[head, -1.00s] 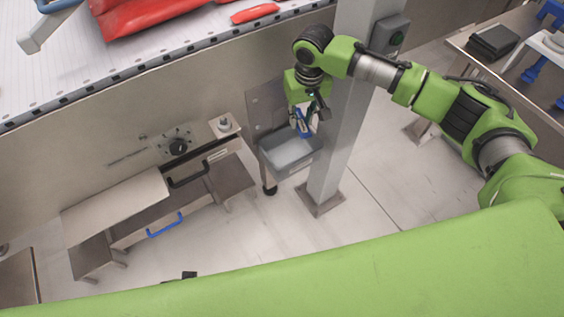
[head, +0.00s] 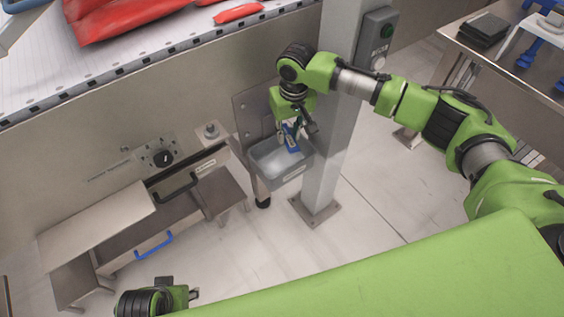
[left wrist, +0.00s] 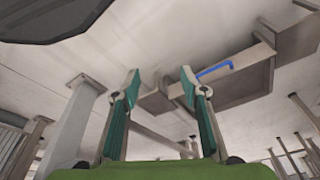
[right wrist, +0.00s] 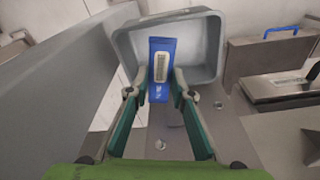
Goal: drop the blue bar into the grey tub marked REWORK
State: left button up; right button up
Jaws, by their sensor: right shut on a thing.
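The blue bar (head: 291,138) is upright between the fingers of my right gripper (head: 297,128), which is shut on it. In the right wrist view the bar (right wrist: 162,62) carries a pale label and shows against the inside of the grey tub (right wrist: 211,48). In the head view the bar hangs over the tub (head: 265,178), its lower end appearing within the rim. The tub has a front label too small to read. My left gripper (head: 194,294) is low at the picture's bottom; in the left wrist view its fingers (left wrist: 160,78) are apart and empty.
A grey post (head: 331,130) stands close to the tub's right side. A steel cabinet with a black handle (head: 175,186) and a blue handle (head: 154,245) is to the left. A conveyor with red bags (head: 125,18) lies behind.

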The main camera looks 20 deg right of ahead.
pick_arm(q)
jog(key=w+b+v, duration=0.1)
jog(key=b+v, duration=0.3)
jog(key=v, duration=0.4)
pick_arm(e)
notch_tip(320, 180, down, 3)
jog(key=shift+r, duration=0.2)
jog(key=shift+f+b, duration=0.7)
jog(key=shift+b, duration=0.3)
pick_arm(q)
jog(key=w+d+r+t+h, duration=0.1)
jog(key=w+d+r+t, duration=0.2)
jog(key=w+t, duration=0.3)
jog(key=shift+w+r, duration=0.45)
jog(key=shift+w, duration=1.75)
pick_arm(e)
jog(key=shift+f, duration=0.1)
jog(key=o, duration=1.1)
jog(key=r, duration=0.4)
jog(key=s+r, duration=0.1)
jog(key=r, duration=0.7)
jog(key=shift+s, duration=0.25)
